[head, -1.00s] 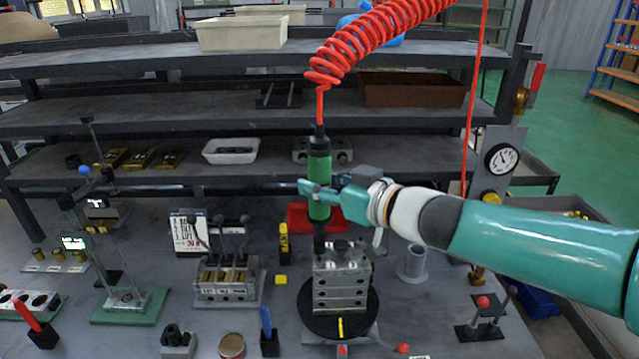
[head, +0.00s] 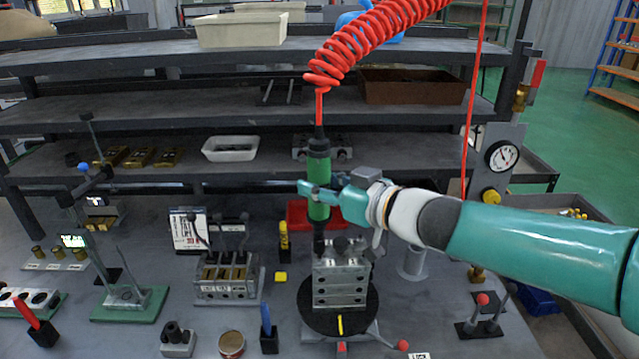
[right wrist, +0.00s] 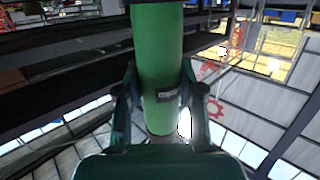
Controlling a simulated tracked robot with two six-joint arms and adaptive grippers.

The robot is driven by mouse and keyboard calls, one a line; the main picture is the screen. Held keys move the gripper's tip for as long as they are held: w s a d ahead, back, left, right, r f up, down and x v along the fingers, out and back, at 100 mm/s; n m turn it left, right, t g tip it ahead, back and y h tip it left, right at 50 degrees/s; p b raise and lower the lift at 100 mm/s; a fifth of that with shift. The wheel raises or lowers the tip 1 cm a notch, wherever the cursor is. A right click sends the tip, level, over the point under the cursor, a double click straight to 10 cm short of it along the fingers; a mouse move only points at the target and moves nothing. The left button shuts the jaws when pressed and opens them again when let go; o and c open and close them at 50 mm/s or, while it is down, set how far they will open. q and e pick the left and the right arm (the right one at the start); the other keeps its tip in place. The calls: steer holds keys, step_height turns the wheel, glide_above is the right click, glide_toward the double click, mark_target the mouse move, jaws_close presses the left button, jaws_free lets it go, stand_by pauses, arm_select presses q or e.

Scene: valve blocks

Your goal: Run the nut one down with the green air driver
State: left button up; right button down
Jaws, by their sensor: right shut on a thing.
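The green air driver (head: 319,170) hangs upright from a coiled red hose in the head view. My right gripper (head: 312,190) is shut around its green body, which also fills the middle of the right wrist view (right wrist: 158,70). The driver's dark lower end (head: 318,240) is at the top left part of the grey valve block (head: 340,285). I cannot tell whether it touches a nut there; the nut under it is hidden. The block sits on a round black turntable (head: 318,318) with a yellow mark. My left gripper does not show.
The red coiled hose (head: 375,40) rises to the upper right. A red tray (head: 300,214) lies behind the block. A lever block (head: 228,283), a blue-handled tool (head: 266,322) and a grey cylinder (head: 412,262) stand nearby. Dark shelves (head: 250,108) span the back.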

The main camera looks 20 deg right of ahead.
mark_target(327, 156)
steer(key=shift+f+b, duration=0.75)
steer(key=shift+f, duration=0.25)
steer(key=shift+r+p, duration=0.1)
steer(key=shift+p, duration=0.2)
stand_by(0.5)
steer(key=shift+f, duration=0.7)
stand_by(3.1)
steer(key=shift+r, duration=0.2)
step_height(327, 156, up, 9)
steer(key=p, duration=0.9)
steer(key=shift+f, duration=0.3)
stand_by(0.6)
